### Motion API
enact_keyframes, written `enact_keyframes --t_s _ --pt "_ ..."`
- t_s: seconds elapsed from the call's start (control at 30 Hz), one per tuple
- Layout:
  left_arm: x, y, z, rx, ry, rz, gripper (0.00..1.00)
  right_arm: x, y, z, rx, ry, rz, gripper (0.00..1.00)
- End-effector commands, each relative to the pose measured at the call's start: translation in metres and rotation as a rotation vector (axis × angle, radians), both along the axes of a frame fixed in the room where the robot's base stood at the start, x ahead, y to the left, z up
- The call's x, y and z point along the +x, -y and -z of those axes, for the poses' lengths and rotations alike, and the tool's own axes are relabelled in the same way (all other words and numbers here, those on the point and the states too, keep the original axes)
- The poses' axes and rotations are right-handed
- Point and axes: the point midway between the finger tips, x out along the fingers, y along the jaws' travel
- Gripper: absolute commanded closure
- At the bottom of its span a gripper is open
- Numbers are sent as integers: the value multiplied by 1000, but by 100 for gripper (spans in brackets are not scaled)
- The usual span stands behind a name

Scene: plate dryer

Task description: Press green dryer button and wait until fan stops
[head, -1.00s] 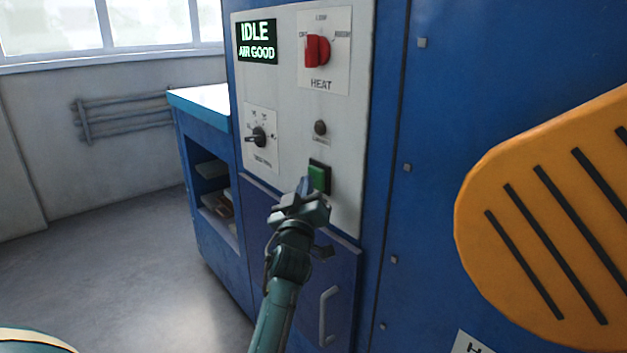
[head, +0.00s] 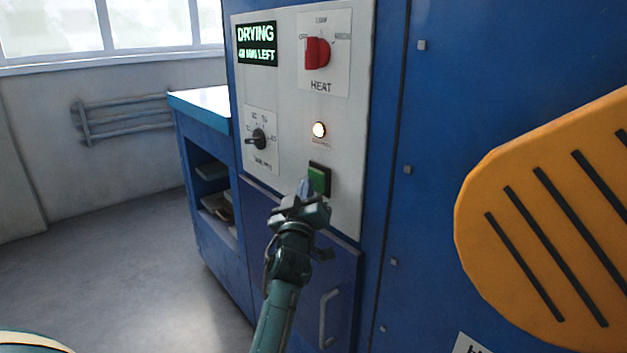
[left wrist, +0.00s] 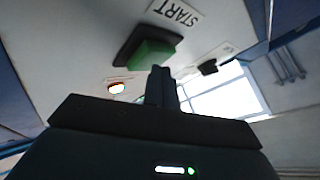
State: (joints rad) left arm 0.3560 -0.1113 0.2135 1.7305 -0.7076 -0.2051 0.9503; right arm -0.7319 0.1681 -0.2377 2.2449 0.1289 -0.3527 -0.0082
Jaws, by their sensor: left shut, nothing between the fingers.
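The green button (head: 318,180) sits in a dark frame low on the dryer's grey control panel (head: 300,160). It also shows in the left wrist view (left wrist: 153,54), beside a START label (left wrist: 175,12). My left gripper (head: 305,188) is shut and empty, its tips just left of and below the button; whether they touch it I cannot tell. The display (head: 257,44) reads DRYING with a minutes-left line, its number hard to read. The round lamp (head: 320,130) above the button is lit. My right gripper is not in view.
A red HEAT knob (head: 317,53) and a black timer knob (head: 259,139) are on the same panel. A blue cabinet with open shelves (head: 213,190) stands at left. A big orange slotted part (head: 550,220) fills the right side. The floor at left is clear.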

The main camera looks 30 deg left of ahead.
Motion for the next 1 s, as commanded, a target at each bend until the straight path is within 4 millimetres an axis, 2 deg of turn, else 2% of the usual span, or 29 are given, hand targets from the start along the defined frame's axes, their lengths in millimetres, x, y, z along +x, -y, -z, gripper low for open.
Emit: enact_keyframes --t_s 0.2,0.57,1.0 --pt "-11 -4 -1 1 -1 -1 100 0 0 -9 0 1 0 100" --pt "-13 -6 0 1 -1 -1 100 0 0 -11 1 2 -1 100" --pt "-52 -21 0 4 -5 0 100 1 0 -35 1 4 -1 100"
